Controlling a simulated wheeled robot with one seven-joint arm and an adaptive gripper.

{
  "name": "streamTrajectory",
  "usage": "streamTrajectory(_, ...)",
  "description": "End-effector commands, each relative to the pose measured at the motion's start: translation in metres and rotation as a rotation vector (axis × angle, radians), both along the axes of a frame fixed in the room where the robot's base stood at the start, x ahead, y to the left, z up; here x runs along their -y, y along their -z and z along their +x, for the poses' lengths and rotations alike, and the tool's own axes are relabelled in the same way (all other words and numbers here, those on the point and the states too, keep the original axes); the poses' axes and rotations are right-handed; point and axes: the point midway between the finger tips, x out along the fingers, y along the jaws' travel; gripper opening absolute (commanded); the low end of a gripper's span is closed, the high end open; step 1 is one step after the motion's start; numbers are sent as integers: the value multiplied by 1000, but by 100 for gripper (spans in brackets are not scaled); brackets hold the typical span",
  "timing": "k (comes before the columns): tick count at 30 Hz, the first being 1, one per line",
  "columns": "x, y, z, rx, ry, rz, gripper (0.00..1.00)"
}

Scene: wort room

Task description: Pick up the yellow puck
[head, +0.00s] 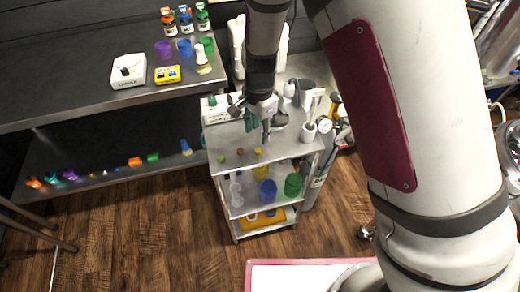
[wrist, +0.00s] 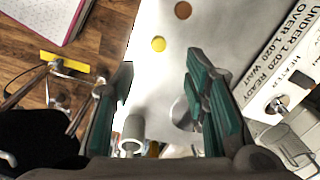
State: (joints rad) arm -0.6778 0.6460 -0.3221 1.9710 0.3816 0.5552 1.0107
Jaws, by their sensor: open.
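The yellow puck (wrist: 158,44) is a small flat disc lying on the pale metal top of the cart. In the head view the yellow puck (head: 258,151) is near the front edge of the cart top. My gripper (head: 258,125) is above the cart top, behind the puck in the head view. In the wrist view my gripper (wrist: 160,75) is open, its teal-padded fingers apart with nothing between the tips. The puck shows just beyond the fingertips, and I see no contact.
A brown puck (wrist: 183,10) and a green puck (head: 221,158) lie on the cart top (head: 285,148). A white lettered box (wrist: 290,50) stands at one side. A grey cup (wrist: 133,130) and other gear stand near the gripper. The front of the top is mostly clear.

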Motion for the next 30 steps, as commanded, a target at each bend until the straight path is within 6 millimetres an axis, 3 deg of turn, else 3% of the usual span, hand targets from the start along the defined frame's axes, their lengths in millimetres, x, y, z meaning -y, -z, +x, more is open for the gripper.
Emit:
streamTrajectory(3, 0, 18, 0, -1, 0, 0, 41)
streamTrajectory(11, 0, 35, 0, -1, 0, 0, 41)
streamTrajectory(19, 0, 73, -1, -1, 0, 0, 41)
streamTrajectory(29, 0, 81, -1, 0, -2, 1, 41)
streamTrajectory(30, 0, 80, -1, 0, -2, 1, 37)
